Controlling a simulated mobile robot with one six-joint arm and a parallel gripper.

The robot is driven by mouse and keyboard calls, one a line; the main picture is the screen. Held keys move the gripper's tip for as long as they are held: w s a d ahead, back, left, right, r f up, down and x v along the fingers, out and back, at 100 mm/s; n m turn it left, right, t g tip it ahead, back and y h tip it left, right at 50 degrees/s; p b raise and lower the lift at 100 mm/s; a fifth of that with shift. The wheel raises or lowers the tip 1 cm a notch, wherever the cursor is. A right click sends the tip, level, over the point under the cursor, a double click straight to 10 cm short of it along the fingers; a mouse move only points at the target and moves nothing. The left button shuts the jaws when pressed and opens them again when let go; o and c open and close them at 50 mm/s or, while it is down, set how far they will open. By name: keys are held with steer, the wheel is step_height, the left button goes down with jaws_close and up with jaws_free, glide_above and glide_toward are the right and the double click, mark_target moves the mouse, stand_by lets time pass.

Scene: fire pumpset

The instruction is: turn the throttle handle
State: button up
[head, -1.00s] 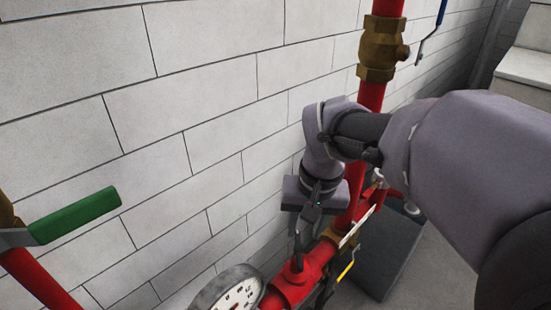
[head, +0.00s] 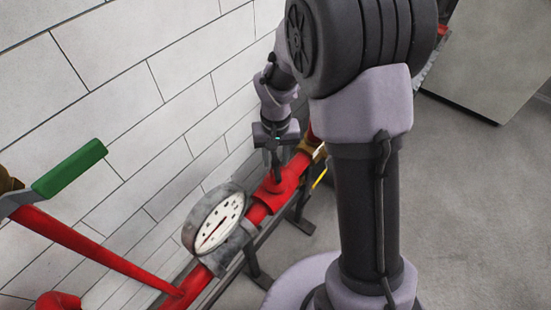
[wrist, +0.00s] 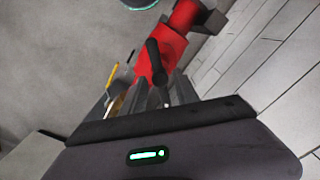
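A black lever handle (wrist: 156,62) stands on a red valve body in the wrist view. I take it for the throttle handle. In the head view the red valve body (head: 272,196) lies just below my gripper (head: 277,165), and the handle is hard to separate from the fingers there. In the wrist view grey finger parts (wrist: 177,92) show close to the handle's lower end. Whether they touch it, and how far apart they are, I cannot tell.
A round white gauge (head: 214,222) sits on the red pipe, left of the valve. A green lever (head: 68,168) is at the far left. A yellow handle (head: 320,178) lies right of the valve. The white block wall (head: 120,90) stands behind. Grey floor (head: 475,200) is open at right.

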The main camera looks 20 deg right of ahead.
steer(key=shift+f, duration=0.4)
jaws_close()
